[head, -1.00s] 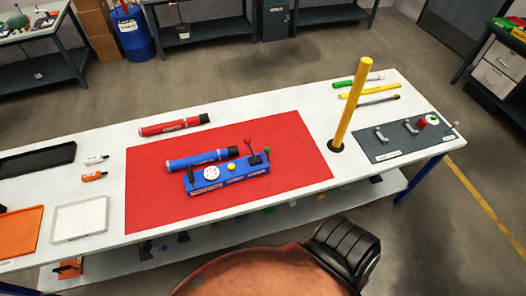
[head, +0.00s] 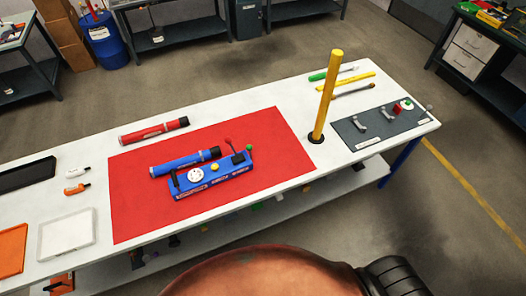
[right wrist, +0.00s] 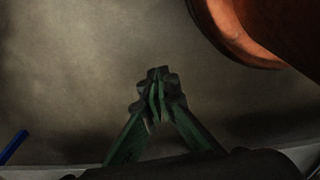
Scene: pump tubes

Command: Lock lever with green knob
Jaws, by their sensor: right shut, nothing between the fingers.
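A blue box (head: 212,180) stands on the red mat (head: 135,215) in the middle of the table. On its right end is a lever with a green knob (head: 249,147), beside a lever with a red knob (head: 228,140). The green-knob lever stands up from the box; whether it is locked is too small to tell. A blue tube (head: 180,164) lies just behind the box. My right gripper (right wrist: 159,85) is shut and empty over grey floor in the right wrist view, away from the box. My left gripper is in neither view.
A yellow post (head: 327,97) rises from the table right of the mat. A dark panel (head: 372,133) with small levers and a red knob lies at the right end. A red tube (head: 154,131) lies behind the mat. The mat's front is clear.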

